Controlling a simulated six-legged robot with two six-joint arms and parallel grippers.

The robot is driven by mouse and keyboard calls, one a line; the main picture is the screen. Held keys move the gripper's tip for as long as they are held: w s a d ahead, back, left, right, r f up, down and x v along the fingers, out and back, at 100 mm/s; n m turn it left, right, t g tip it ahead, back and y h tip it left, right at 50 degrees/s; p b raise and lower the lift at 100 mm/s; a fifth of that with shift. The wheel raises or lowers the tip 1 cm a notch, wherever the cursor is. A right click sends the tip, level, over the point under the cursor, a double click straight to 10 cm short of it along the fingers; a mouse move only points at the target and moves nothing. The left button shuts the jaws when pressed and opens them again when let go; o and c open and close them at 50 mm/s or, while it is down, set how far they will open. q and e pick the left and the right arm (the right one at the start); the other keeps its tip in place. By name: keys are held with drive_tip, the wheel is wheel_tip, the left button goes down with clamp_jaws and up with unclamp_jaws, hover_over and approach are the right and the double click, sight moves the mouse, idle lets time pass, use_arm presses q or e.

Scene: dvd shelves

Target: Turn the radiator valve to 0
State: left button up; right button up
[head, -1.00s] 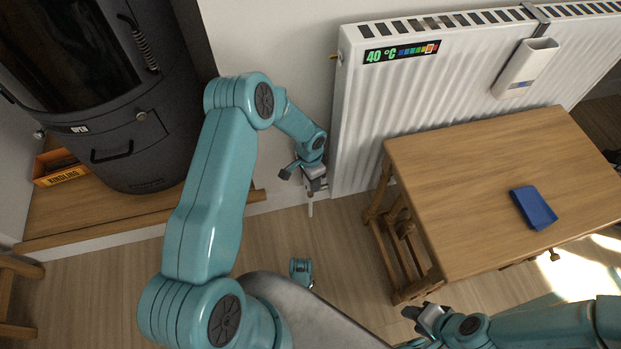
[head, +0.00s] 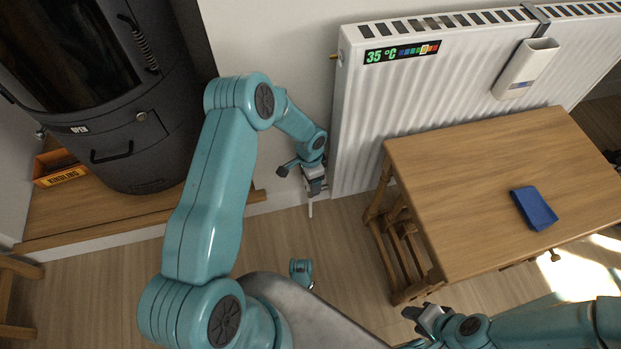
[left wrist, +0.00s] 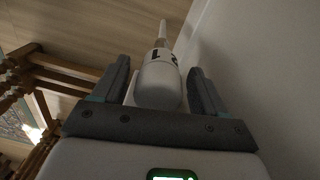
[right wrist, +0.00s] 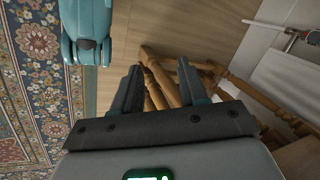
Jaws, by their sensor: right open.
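The white radiator valve (left wrist: 158,82) sits between the fingers of my left gripper (left wrist: 160,75) in the left wrist view, with black numbers, including a 1, on its collar. In the head view my left gripper (head: 314,186) is low beside the near left corner of the white radiator (head: 352,120), and the valve is mostly hidden there. The display (head: 402,52) on the radiator reads 35 °C. My right gripper (head: 425,317) is open and empty near the table's front; it also shows in the right wrist view (right wrist: 158,75).
A dark stove (head: 120,120) and an orange kindling box (head: 58,168) are at left. A white holder (head: 525,68) hangs on the radiator. Bare floor lies between stove and table.

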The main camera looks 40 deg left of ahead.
use_arm(q)
wheel_tip(320, 180, up, 16)
drive_tip(key=p, duration=0.6)
drive_tip(key=shift+w+a+r, duration=0.15)
drive_tip(key=shift+a+r, duration=0.05)
drive_tip(key=shift+a, duration=0.05)
use_arm(e)
drive_tip(key=shift+n+g, duration=0.3)
drive_tip(key=r, duration=0.3)
drive_tip(key=s+a+r, duration=0.1)
drive_tip(key=r, duration=0.1)
drive_tip(key=shift+s+r, duration=0.1)
drive_tip(key=shift+r, duration=0.1)
use_arm(q)
drive_tip(key=s+d+f+n+h, duration=0.2)
drive_tip(key=s+d+f+n, duration=0.15)
drive_tip(key=s+d, duration=0.6)
drive_tip(key=s+d+f+n+h, duration=0.25)
drive_tip(key=s+d+n, duration=0.25)
drive_tip(key=s+d, duration=0.5)
wheel_tip(320, 180, up, 27)
drive_tip(key=s+p, duration=0.1)
drive_tip(key=p, duration=2.6)
drive_tip(key=shift+a+t+y, duration=0.3)
drive_tip(key=shift+y, duration=0.15)
use_arm(e)
wheel_tip(320, 180, up, 27)
drive_tip(key=shift+r, duration=0.2)
drive_tip(key=shift+a+f, duration=0.1)
